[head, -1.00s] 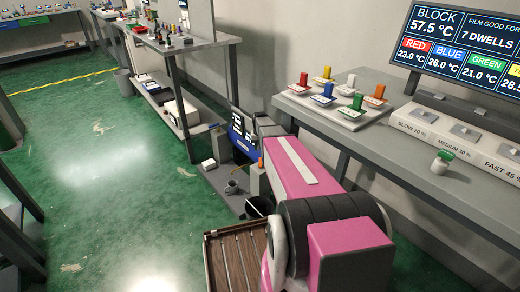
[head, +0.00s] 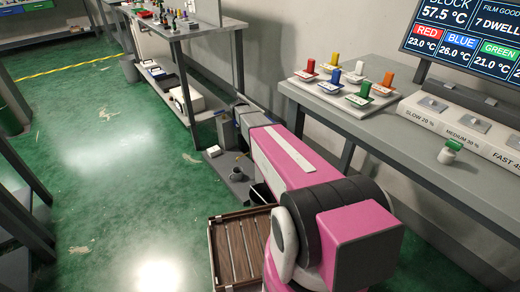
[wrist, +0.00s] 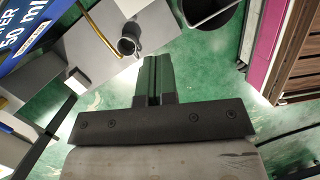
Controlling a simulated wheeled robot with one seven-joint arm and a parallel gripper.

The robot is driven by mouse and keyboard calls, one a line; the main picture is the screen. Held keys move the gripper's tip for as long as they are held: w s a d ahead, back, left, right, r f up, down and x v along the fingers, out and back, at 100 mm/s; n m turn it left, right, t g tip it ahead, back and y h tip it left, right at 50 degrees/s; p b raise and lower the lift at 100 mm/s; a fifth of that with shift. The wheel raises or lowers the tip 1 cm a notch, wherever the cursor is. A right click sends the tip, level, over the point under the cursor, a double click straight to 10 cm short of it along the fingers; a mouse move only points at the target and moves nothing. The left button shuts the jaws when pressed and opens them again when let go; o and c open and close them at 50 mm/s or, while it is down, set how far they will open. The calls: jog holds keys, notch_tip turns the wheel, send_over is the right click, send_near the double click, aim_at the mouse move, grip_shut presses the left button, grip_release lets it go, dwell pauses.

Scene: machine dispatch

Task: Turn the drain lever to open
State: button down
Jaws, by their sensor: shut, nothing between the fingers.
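My gripper (wrist: 152,75) is in the wrist view with its two dark fingers together and nothing between them. It points toward a low grey platform (wrist: 100,50) with a grey mug (wrist: 127,44) on it. A blue panel with white lettering (wrist: 30,30) is at the upper left. A thin brass-coloured bent tube (wrist: 97,32) runs beside it over the platform. I cannot make out for sure which part is the drain lever. In the head view my pink arm hides the panel and gripper; the mug (head: 237,174) shows left of the arm.
A dark bin (wrist: 208,10) stands beside the platform, and a slatted wooden crate (head: 240,250) is near my base. Open green floor (head: 110,170) lies at left.

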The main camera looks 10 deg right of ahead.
jog(key=s+d+f+m, duration=0.1)
jog(key=d+f+m, duration=0.2)
jog(key=f, duration=0.6)
jog(key=shift+s+d+f+h, duration=0.15)
jog(key=shift+s+d+h, duration=0.2)
jog(key=shift+d, duration=0.9)
jog(key=shift+s+d+n+t, duration=0.4)
jog(key=shift+d+n, duration=0.1)
jog(key=shift+n, duration=0.6)
jog(key=shift+s+d+n+t, duration=0.25)
jog(key=shift+d+n+t, duration=0.15)
jog(key=shift+n, duration=0.6)
jog(key=shift+s+d+n+t, duration=0.1)
jog(key=shift+d+n+t, duration=0.25)
jog(key=shift+n, duration=0.55)
jog(key=shift+s+d, duration=0.1)
jog(key=shift+d, duration=0.25)
